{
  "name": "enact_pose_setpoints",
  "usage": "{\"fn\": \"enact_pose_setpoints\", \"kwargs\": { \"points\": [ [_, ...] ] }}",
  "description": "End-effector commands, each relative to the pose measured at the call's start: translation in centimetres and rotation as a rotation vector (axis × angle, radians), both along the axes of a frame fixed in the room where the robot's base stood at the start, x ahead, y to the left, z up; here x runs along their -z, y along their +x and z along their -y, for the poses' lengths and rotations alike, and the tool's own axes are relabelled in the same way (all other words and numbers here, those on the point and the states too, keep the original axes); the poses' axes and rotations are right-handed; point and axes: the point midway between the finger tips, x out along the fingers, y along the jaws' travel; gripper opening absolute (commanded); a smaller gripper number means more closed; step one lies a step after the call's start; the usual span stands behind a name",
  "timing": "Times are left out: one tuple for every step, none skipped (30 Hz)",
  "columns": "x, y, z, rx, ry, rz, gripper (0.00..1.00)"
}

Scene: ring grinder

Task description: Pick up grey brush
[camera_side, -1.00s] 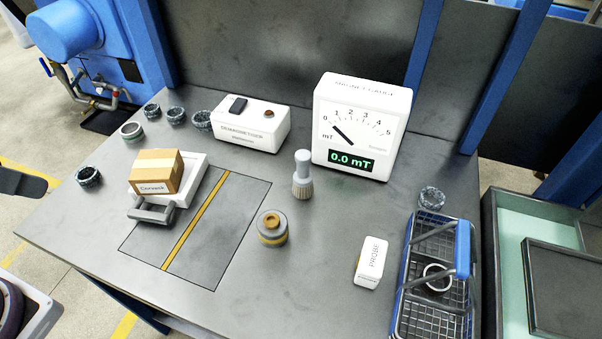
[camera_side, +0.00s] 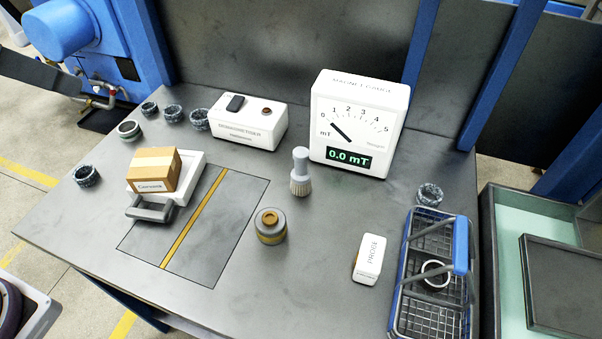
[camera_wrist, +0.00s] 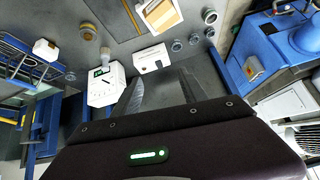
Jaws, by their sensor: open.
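The grey brush (camera_side: 300,172) stands upright on the grey table, handle up and pale bristles down, just left of the white magnet gauge. In the wrist view it is small and pale (camera_wrist: 105,56), beyond the left finger. My gripper (camera_wrist: 158,88) is open and empty, with its two dark fingers apart in the wrist view. It is well away from the brush and touches nothing I can see. In the side view only a dark piece shows at the upper left edge, probably part of my gripper or arm.
The magnet gauge (camera_side: 357,110) stands behind the brush. A grey-and-yellow round part (camera_side: 270,227) is in front of it. A white demagnetiser (camera_side: 248,122), a cardboard box (camera_side: 154,169), a white probe (camera_side: 368,260), several dark rings and a blue wire basket (camera_side: 402,285) are around.

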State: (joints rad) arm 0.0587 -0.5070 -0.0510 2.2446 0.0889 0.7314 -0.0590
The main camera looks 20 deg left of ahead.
Motion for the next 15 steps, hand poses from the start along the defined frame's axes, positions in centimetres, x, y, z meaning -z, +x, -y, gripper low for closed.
{"fn": "enact_pose_setpoints", "kwargs": {
  "points": [
    [0.0,2.3,1.0,0.033,0.008,0.034,0.50],
    [-0.1,3.8,1.6,0.054,0.011,0.065,0.50],
    [-0.1,5.8,2.7,0.087,0.012,0.105,0.50],
    [-0.1,7.3,3.7,0.114,0.009,0.136,0.50],
    [-0.2,8.7,4.7,0.143,0.005,0.168,0.50],
    [0.0,10.5,6.3,0.185,-0.005,0.210,0.50],
    [0.0,11.8,7.7,0.219,-0.016,0.243,0.50],
    [0.2,13.0,9.1,0.253,-0.032,0.274,0.50],
    [0.5,14.5,11.2,0.303,-0.056,0.315,0.50],
    [0.7,15.4,12.9,0.340,-0.081,0.345,0.50],
    [0.9,16.3,14.6,0.379,-0.108,0.377,0.50],
    [1.3,17.1,17.1,0.433,-0.151,0.415,0.50],
    [1.7,17.6,18.9,0.472,-0.188,0.442,0.50],
    [2.0,18.0,20.9,0.512,-0.230,0.470,0.50],
    [3.7,17.9,22.2,0.539,-0.263,0.480,0.50]
  ]
}}
